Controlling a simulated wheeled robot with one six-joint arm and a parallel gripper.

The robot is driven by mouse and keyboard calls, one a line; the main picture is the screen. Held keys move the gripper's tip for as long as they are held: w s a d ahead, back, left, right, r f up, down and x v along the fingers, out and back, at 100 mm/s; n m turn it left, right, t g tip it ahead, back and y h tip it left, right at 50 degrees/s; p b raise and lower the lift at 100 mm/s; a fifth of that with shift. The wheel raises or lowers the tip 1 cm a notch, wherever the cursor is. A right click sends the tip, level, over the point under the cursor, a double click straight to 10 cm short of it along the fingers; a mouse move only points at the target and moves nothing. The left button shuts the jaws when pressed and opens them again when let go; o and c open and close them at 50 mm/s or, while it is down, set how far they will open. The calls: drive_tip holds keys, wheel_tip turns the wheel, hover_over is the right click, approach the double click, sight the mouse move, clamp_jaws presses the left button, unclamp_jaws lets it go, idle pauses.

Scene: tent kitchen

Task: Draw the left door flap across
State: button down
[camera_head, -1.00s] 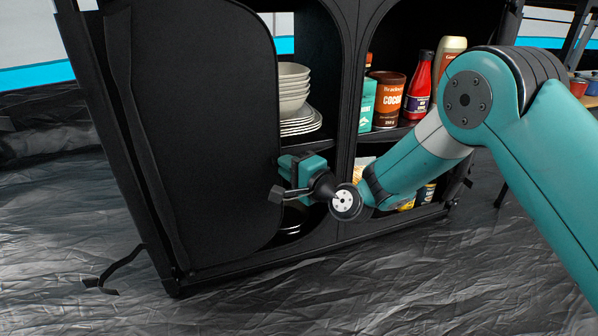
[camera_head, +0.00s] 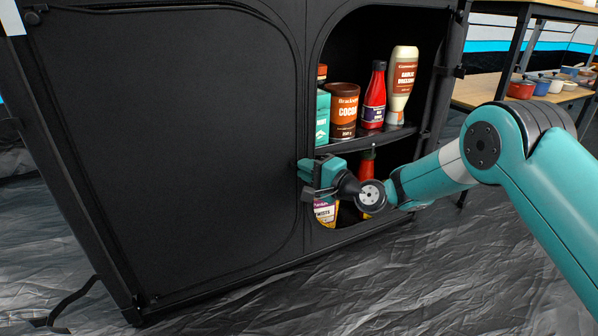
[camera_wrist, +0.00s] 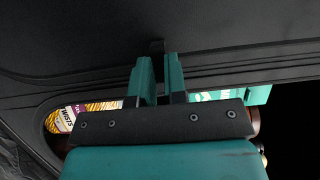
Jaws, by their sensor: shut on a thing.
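The left door flap (camera_head: 175,140) is a black fabric panel that spans the left opening of the cupboard in the head view; no shelf contents show behind it. My gripper (camera_head: 303,178) is at the flap's right edge, beside the cupboard's middle upright. In the wrist view its two teal fingers (camera_wrist: 157,82) are close together, with a small dark tab (camera_wrist: 156,46) at their tips against the black fabric. The gripper is shut on what looks like the flap's pull tab; the exact grip is partly hidden.
The right opening is uncovered and holds a cocoa tub (camera_head: 343,111), a red bottle (camera_head: 373,95) and a sauce bottle (camera_head: 401,85). A table with pots (camera_head: 521,89) stands at the right. A loose strap (camera_head: 75,302) lies at the lower left.

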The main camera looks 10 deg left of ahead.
drive_tip(key=shift+w+d, duration=0.25)
drive_tip(key=c, duration=1.2)
unclamp_jaws()
drive_tip(key=shift+o, duration=0.2)
drive_tip(key=shift+s+d, duration=0.1)
drive_tip(key=b+v, duration=0.3)
drive_tip(key=v, duration=1.4)
drive_tip(key=shift+b, duration=0.4)
drive_tip(key=shift+d, duration=0.15)
